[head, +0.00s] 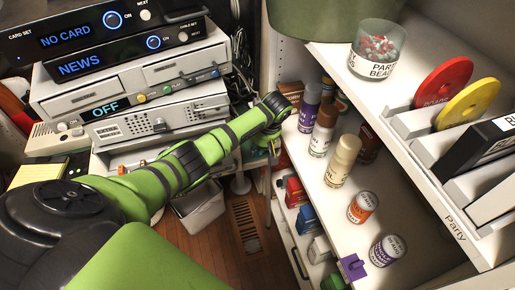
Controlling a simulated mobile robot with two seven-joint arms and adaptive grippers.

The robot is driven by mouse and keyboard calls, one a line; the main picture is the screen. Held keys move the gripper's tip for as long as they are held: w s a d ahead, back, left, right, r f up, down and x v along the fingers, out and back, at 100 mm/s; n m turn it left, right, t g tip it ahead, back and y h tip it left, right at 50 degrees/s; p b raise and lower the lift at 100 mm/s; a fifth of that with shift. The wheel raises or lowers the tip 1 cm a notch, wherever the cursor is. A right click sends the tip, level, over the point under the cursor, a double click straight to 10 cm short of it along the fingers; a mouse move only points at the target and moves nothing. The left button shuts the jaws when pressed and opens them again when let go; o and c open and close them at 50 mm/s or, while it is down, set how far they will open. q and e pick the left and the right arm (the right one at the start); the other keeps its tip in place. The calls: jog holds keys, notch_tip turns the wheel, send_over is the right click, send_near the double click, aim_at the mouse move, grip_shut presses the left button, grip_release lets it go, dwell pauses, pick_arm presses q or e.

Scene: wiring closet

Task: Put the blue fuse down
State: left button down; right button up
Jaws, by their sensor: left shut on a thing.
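My left arm reaches in from the left, and its gripper (273,148) points down in the gap between the electronics stack and the white shelving. The gripper looks small and dark here. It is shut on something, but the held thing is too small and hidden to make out. I cannot pick out a blue fuse clearly anywhere in this view. My right gripper is not in view.
The white shelf (319,222) on the right holds several bottles and cans, including an orange-labelled can (362,207). Stacked devices (150,75) stand at the upper left. A pale bin (200,211) and a floor vent (245,226) lie below.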

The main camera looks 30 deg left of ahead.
pick_arm(q)
jog(key=c, duration=1.2)
grip_release()
jog(key=shift+f, duration=0.15)
jog(key=shift+r+p, duration=0.4)
jog(key=b+v, duration=0.1)
jog(key=v, duration=1)
jog(key=shift+d+r, duration=0.2)
jog(key=shift+r, duration=0.1)
